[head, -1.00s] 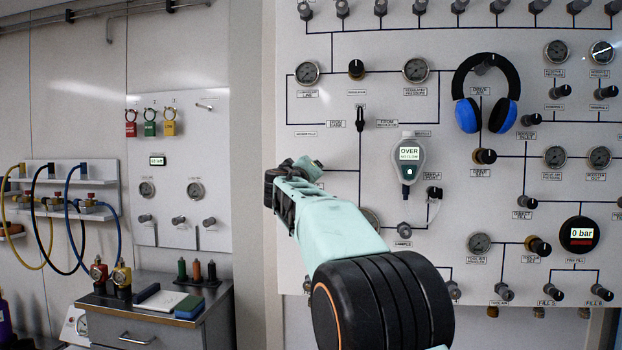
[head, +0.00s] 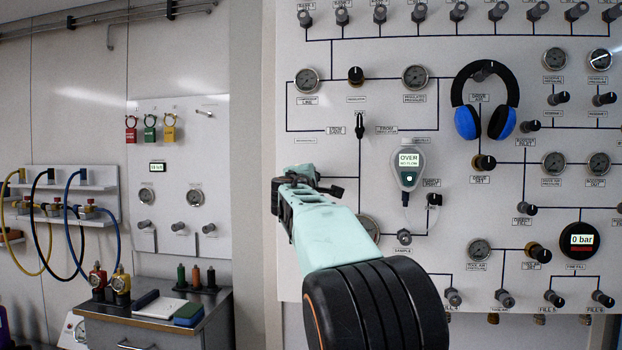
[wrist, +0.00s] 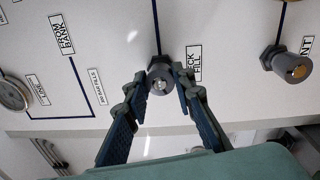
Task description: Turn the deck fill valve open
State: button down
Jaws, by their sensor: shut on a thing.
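The deck fill valve (wrist: 160,76) is a round grey knob with a bright centre, on the white panel in the wrist view. The label beside it (wrist: 193,64) is partly covered and reads "ECK FILL". My gripper (wrist: 161,84) has its two blue-grey fingers closed on either side of this knob. In the head view my gripper (head: 303,182) is up against the panel's left part. There my gripper and arm hide the valve, and I cannot tell how far the knob is turned.
A second grey knob (wrist: 287,64) sits to the right in the wrist view, and a gauge (wrist: 12,95) to the left. In the head view a handheld meter (head: 408,163) and blue headphones (head: 485,95) hang on the panel. A cabinet (head: 150,325) stands at lower left.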

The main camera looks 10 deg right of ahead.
jog(key=n+p, duration=0.7)
jog(key=n, duration=0.5)
jog(key=n+g+p, duration=0.1)
jog(key=n+p, duration=0.6)
jog(key=n, duration=0.6)
jog(key=shift+a+r+n+y, duration=0.1)
jog(key=shift+n+y, duration=0.2)
jog(key=c, duration=1.6)
grip_release()
jog(key=shift+s, duration=0.1)
